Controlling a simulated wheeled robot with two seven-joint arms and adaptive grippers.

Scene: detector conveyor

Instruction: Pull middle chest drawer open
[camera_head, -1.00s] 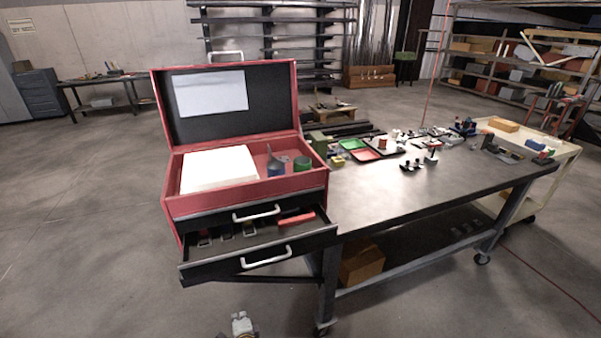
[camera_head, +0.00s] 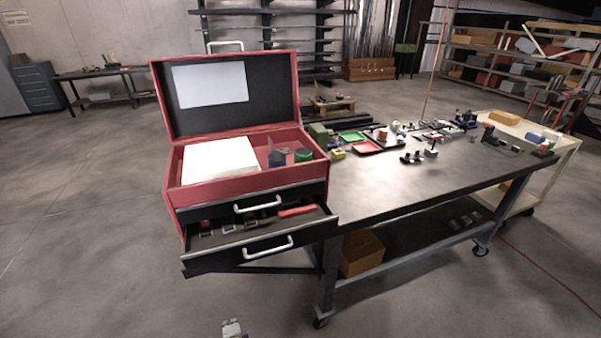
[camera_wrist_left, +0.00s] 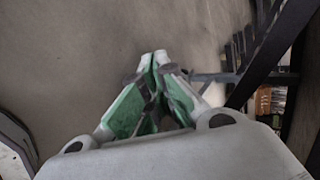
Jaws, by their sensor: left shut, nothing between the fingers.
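The red tool chest (camera_head: 180,207) stands at the left end of the metal table, lid up. Its upper drawer (camera_head: 225,212), with a pale bar handle (camera_head: 257,204), is closed. The drawer below it (camera_head: 215,258) is pulled out, showing a red item and several small metal pieces inside. Its bar handle (camera_head: 268,247) is free. Whether another drawer lies beneath is hidden. My left gripper (camera_head: 233,328) is at the bottom edge, in front of and apart from the chest. In the left wrist view its green-padded fingers (camera_wrist_left: 160,62) meet, empty. My right gripper is out of view.
A white block (camera_head: 220,160) lies in the chest's top compartment. The metal table (camera_head: 400,190) extends right, with trays and small parts along its back. A cardboard box (camera_head: 361,253) sits on its lower shelf. Floor in front of the chest is clear.

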